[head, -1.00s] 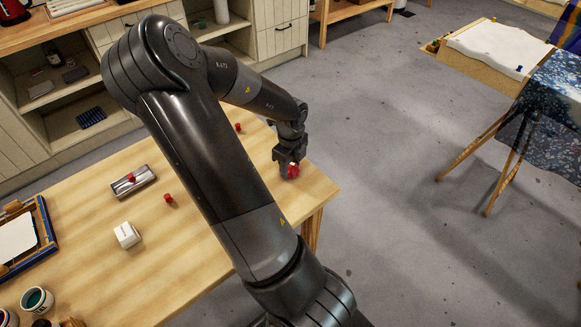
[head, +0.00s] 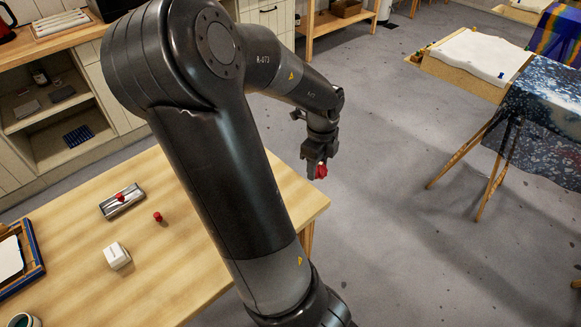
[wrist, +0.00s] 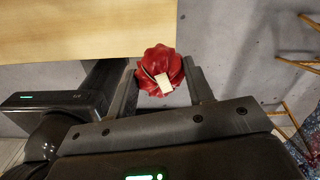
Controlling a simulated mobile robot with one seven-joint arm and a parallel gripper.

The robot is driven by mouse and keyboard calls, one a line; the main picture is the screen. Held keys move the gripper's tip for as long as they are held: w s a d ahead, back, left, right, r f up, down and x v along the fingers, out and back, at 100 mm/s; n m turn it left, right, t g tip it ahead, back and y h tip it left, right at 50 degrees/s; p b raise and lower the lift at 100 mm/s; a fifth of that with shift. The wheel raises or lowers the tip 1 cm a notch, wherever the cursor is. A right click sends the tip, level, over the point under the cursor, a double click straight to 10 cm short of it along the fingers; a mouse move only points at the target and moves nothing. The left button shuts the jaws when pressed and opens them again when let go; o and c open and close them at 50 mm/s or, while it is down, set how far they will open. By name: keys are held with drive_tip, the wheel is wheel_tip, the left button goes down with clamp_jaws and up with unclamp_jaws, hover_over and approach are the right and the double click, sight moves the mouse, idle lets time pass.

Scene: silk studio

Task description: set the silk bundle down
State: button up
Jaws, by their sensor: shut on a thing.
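A red silk bundle (wrist: 158,68) with a small pale tag is held between the two fingers of my gripper (wrist: 163,85) in the wrist view. In the head view the bundle (head: 321,171) shows as a small red shape at the tips of my gripper (head: 317,172). My gripper is shut on it and points down. It appears beside the right edge of the wooden table (head: 180,255), with grey floor behind it. How high the bundle is held is hard to tell.
A grey tray (head: 122,201) with a red piece in it, another small red piece (head: 158,217) and a white box (head: 117,256) are on the table. A blue-framed item (head: 33,245) lies at the left. Shelves (head: 60,110) stand behind. Cloth-covered racks (head: 535,110) stand at right.

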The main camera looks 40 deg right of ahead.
drive_tip(key=shift+s+d+r, duration=0.15)
drive_tip(key=shift+s+r, duration=0.05)
drive_tip(key=shift+s, duration=0.15)
drive_tip(key=w+a+n, duration=0.6)
drive_tip(key=w+a, duration=0.4)
drive_tip(key=w, duration=0.5)
drive_tip(key=n, duration=1.2)
hover_over(77, 261)
drive_tip(key=f, duration=0.6)
drive_tip(key=shift+d+f, duration=0.1)
drive_tip(key=shift+d, duration=0.25)
drive_tip(key=shift+a+f, duration=0.3)
drive_tip(key=shift+a, duration=0.1)
drive_tip(key=shift+f, duration=1.95)
drive_tip(key=shift+f, duration=0.15)
